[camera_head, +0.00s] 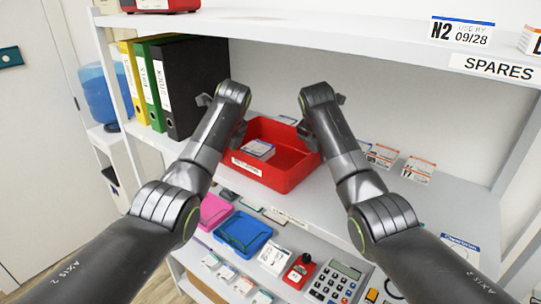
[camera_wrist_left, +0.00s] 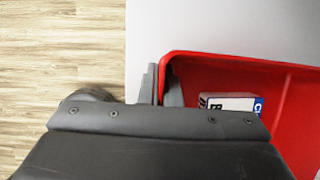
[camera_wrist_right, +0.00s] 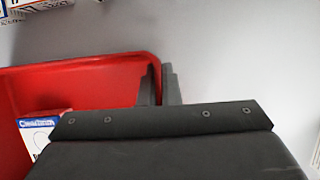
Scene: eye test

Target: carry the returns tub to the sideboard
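The returns tub (camera_head: 292,180) is a red open box with a white label on its front. It stands at the middle shelf, and I cannot tell whether its base touches the shelf. A small white box (camera_head: 258,149) lies in it. My left gripper (camera_wrist_left: 161,70) is shut on the tub's left wall, one finger inside and one outside. My right gripper (camera_wrist_right: 158,70) is shut on the tub's right wall in the same way. In the head view my wrists partly hide both grippers. I cannot make out the sideboard.
Yellow, green and black binders (camera_head: 193,88) stand left of the tub on the same shelf (camera_head: 330,200). Small cartons (camera_head: 418,169) stand to its right. An upper shelf (camera_head: 350,37) overhangs it. The lower level holds a blue tray (camera_head: 243,233), a pink tray and a calculator (camera_head: 336,282).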

